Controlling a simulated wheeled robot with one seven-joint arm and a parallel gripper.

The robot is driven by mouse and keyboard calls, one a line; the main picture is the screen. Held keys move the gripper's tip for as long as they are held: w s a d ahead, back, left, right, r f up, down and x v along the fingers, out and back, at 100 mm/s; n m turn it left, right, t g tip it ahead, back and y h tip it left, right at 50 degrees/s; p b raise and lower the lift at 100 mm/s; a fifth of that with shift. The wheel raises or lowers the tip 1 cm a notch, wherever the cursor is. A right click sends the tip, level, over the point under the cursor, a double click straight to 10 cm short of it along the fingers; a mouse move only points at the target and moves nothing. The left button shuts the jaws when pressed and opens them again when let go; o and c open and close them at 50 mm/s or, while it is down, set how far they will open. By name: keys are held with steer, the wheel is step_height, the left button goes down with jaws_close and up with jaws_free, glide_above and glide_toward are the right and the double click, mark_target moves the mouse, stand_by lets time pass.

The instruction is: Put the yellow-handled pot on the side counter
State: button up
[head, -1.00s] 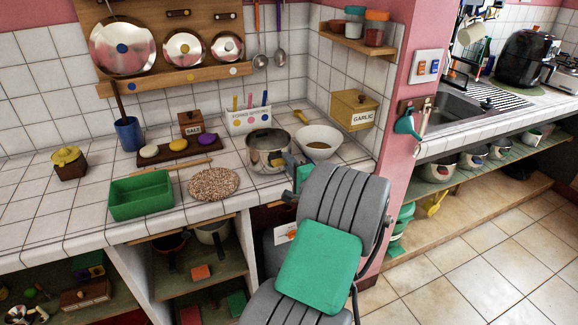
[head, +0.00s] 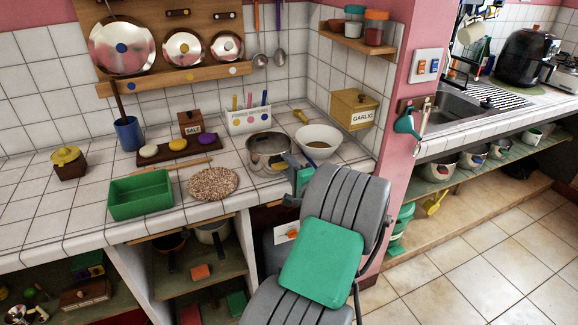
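A shiny metal pot (head: 262,158) stands upright on the white tiled counter (head: 225,212), beside a white bowl. A small yellow spot shows on its right side, next to my gripper; I cannot tell whether this is part of its handle. A short yellow piece (head: 300,116) shows behind it near the wall; I cannot tell whether it belongs to the pot. My gripper (head: 290,166) is at the pot's right front side, close to it. My own arm hides much of the gripper, so its fingers and any contact are unclear.
A white bowl (head: 318,141) is right of the pot. A round cork mat (head: 212,183) and green tray (head: 140,194) lie to the left. A garlic box (head: 353,109) is at the wall. More pots (head: 472,159) stand on the right-hand low shelf.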

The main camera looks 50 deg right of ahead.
steer(key=b+v, duration=0.1)
steer(key=v, duration=1.1)
steer(key=shift+b, duration=0.35)
